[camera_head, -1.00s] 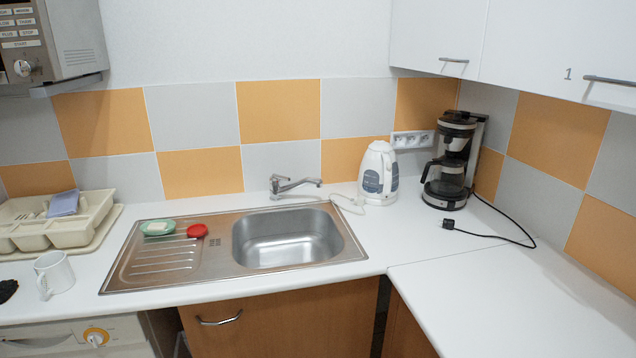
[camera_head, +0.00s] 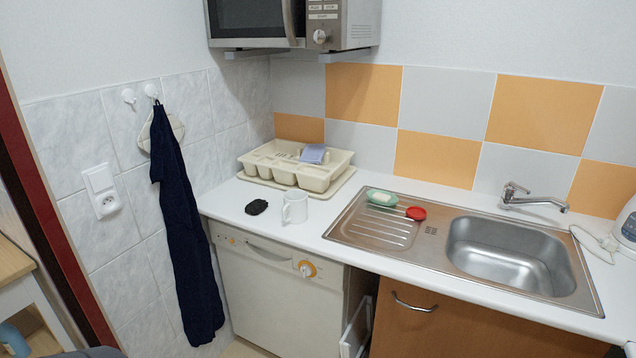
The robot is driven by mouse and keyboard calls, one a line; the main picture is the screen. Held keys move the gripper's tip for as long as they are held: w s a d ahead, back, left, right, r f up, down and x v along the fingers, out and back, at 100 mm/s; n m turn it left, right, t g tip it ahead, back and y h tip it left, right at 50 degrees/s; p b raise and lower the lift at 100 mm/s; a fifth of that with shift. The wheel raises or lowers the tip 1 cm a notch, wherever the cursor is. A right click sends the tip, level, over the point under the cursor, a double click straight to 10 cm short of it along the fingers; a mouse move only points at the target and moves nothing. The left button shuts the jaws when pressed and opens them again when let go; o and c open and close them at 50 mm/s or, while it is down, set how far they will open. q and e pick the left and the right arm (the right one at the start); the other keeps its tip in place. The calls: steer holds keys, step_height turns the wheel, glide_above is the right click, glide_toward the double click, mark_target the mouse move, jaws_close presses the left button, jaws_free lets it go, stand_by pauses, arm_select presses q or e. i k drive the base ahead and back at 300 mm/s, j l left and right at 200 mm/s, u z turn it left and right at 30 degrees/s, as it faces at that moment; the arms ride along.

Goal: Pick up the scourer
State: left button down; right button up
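A small, dark, rough-looking pad (camera_head: 257,207), which looks like the scourer, lies flat on the white countertop. It is just left of a white mug (camera_head: 294,207) and in front of the cream cutlery tray (camera_head: 290,172). A small gap separates the pad from the mug. Neither of my grippers shows in the head view.
The metal sink (camera_head: 400,238) to the right has a green soap dish (camera_head: 381,197) and a red round item (camera_head: 416,213) on it. A dark blue towel (camera_head: 180,225) hangs at the left. The microwave (camera_head: 300,22) overhangs the counter. Bare countertop lies around the pad.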

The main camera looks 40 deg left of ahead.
mark_target(257, 205)
steer(key=j+u, duration=0.3)
steer(key=u, duration=0.15)
steer(key=j+u, duration=0.25)
steer(key=u, duration=0.15)
steer(key=i+j+u, duration=0.15)
steer(key=u, duration=0.3)
steer(key=j, duration=0.1)
